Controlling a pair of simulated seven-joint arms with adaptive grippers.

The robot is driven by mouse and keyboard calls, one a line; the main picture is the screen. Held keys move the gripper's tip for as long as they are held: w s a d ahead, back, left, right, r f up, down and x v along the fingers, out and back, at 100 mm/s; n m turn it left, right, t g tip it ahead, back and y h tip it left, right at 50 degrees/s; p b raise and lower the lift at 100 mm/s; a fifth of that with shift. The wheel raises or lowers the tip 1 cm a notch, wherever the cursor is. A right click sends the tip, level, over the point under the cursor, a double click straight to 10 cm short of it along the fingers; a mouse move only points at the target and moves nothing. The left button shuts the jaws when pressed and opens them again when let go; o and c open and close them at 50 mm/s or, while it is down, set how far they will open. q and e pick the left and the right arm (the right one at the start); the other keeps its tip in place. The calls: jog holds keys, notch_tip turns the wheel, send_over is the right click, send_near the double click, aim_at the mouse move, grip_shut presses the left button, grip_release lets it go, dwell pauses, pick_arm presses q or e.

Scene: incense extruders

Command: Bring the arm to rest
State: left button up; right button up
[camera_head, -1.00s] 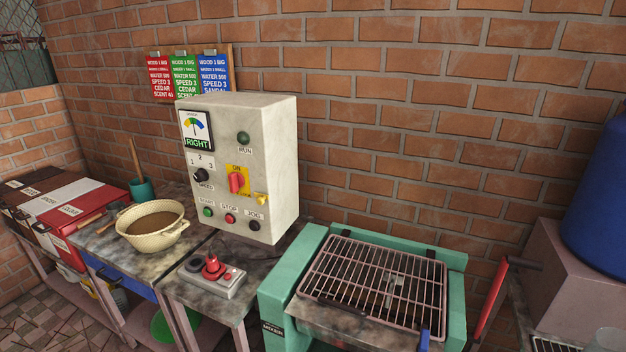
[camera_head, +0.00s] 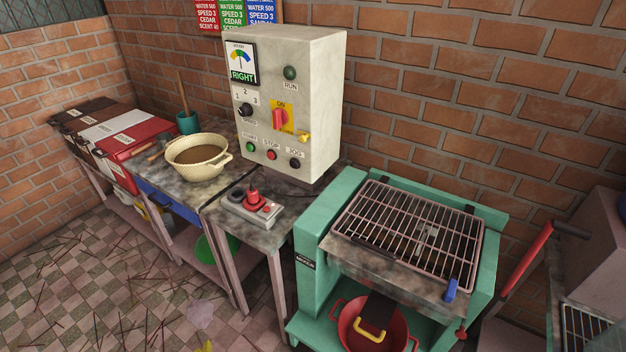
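Neither of my arms and neither gripper shows in the head view. A control cabinet (camera_head: 312,110) stands on the worktop against the brick wall, with a gauge marked RIGHT (camera_head: 241,63), a red switch on a yellow plate (camera_head: 282,118) and a row of buttons. A green mixer (camera_head: 313,225) with a metal grille (camera_head: 412,228) on top stands to its right. A grey box with a red plug-like part (camera_head: 253,199) lies on the worktop in front of the cabinet.
A beige basket bowl (camera_head: 198,157) and a teal cup (camera_head: 187,122) stand on the left worktop. Lidded bins (camera_head: 130,140) line the far left. A red pot (camera_head: 372,325) sits under the mixer. The tiled floor (camera_head: 100,280) at left is mostly open, with scattered sticks.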

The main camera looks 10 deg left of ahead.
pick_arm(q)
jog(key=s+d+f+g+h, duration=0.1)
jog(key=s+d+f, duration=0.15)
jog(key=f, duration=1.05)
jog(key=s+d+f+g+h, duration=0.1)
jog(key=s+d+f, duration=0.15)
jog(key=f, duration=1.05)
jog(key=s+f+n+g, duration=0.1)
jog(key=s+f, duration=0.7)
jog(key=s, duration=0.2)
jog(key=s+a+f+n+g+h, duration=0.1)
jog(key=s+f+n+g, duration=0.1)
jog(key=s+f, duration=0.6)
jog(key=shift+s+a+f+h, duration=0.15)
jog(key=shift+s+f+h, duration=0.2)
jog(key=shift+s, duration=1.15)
